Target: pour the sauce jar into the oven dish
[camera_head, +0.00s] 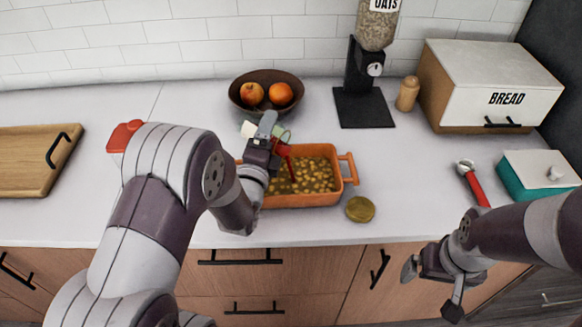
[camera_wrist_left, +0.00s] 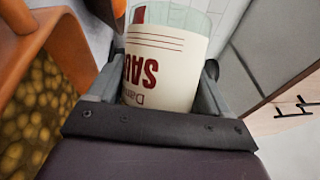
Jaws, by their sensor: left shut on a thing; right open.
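The sauce jar (camera_wrist_left: 160,65) has a white label with dark red lettering, upside down in the left wrist view, and clear glass above it. My left gripper (camera_head: 265,138) is shut on it, one finger on each side. In the head view, the jar is tilted over the oven dish and mostly hidden by the gripper; a red streak runs from it down into the dish. The orange oven dish (camera_head: 305,200) holds yellowish chunks; my left arm covers its left end. The dish wall also shows in the left wrist view (camera_wrist_left: 68,45). My right gripper (camera_head: 430,290) is open and empty, before the drawers.
A gold lid (camera_head: 360,209) lies right of the dish. A fruit bowl (camera_head: 266,108) and an oats dispenser (camera_head: 362,95) stand behind. A bread box (camera_head: 505,98), a teal box (camera_head: 540,185) and a red-handled tool (camera_head: 473,184) are right. A cutting board (camera_head: 25,175) lies left.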

